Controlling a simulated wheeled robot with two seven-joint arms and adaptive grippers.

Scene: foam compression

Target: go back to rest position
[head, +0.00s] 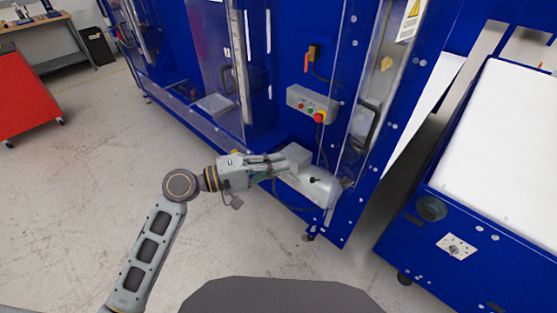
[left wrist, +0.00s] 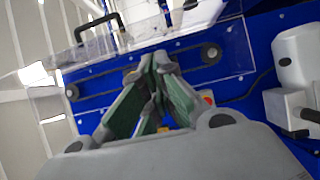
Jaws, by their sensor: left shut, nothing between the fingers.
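My left gripper (head: 281,161) is at the middle of the head view, at the end of my arm that comes in from the lower left. It is in front of the blue machine (head: 283,60), and its tips overlap the grey-white housing (head: 318,186) low on the frame. I cannot tell from this whether they touch. In the left wrist view the green-padded fingers of the left gripper (left wrist: 150,68) come together at their tips, with nothing between them. My right gripper is not in view.
A grey control box (head: 312,104) with coloured buttons is on the machine above the gripper. A clear door with a black handle (head: 369,122) is to its right. A blue unit with a white top (head: 510,135) stands at right. A red cabinet (head: 27,93) is far left. Left floor is clear.

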